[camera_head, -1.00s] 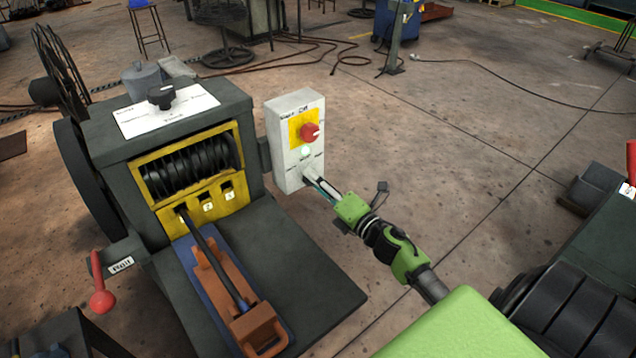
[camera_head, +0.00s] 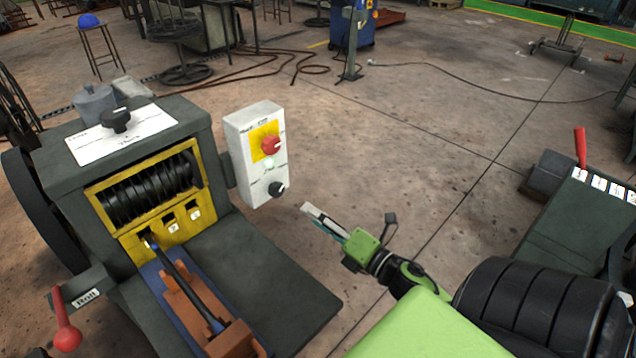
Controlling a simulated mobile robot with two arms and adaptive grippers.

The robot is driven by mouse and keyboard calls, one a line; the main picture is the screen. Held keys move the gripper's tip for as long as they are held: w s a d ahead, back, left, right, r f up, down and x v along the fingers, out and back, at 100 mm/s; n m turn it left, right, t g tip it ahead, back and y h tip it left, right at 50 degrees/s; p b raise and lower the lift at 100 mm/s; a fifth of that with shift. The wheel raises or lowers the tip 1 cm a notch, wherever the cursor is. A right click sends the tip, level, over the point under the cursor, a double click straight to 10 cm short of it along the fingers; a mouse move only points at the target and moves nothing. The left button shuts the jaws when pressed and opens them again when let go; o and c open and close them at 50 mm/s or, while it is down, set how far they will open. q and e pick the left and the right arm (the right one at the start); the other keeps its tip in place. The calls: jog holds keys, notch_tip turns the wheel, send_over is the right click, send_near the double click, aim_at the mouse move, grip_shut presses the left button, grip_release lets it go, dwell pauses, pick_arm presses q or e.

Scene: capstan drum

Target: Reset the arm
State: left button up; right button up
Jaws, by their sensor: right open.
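My right arm, green with black joints, comes in from the lower right. Its gripper (camera_head: 318,215) is open and empty, over the floor to the right of the white control box (camera_head: 251,170), apart from it. The box has a red knob (camera_head: 271,145) on a yellow plate, a pale button (camera_head: 269,163) and a black knob (camera_head: 276,188). The box is mounted on the right side of the dark machine (camera_head: 150,160). My left gripper is not in view.
A lever with a red ball (camera_head: 66,338) sticks out at lower left. A black rod (camera_head: 186,280) lies over an orange-brown holder (camera_head: 196,300) on the machine's front. Another machine with black rollers (camera_head: 540,300) stands at right. The floor between (camera_head: 410,150) is clear.

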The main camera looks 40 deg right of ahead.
jog(key=shift+f, duration=0.1)
dwell(0.5)
jog(key=s+a+f+m+g+h, duration=0.1)
jog(key=s+f+m+g, duration=0.2)
jog(key=f, duration=0.8)
jog(key=s+a+f+m+g+h, duration=0.15)
jog(key=s+f+m, duration=0.35)
jog(key=f, duration=0.6)
jog(key=s+f+m+g, duration=0.25)
jog(key=f+m, duration=0.25)
jog(key=f, duration=0.6)
jog(key=s+a+f+m+g, duration=0.3)
jog(key=s+f, duration=0.3)
jog(key=s, duration=0.3)
jog(key=s+a+f+m+g+y, duration=0.1)
jog(key=s+a+f+m+g, duration=0.2)
jog(key=s, duration=0.7)
jog(key=s+a+f+m+g, duration=0.2)
jog(key=s+a+f+g, duration=0.2)
jog(key=s+f, duration=0.6)
jog(key=a+f, duration=0.1)
jog(key=a, duration=0.1)
jog(key=shift+a+f+m, duration=0.15)
jog(key=shift+a+m, duration=0.2)
jog(key=shift+m, duration=0.05)
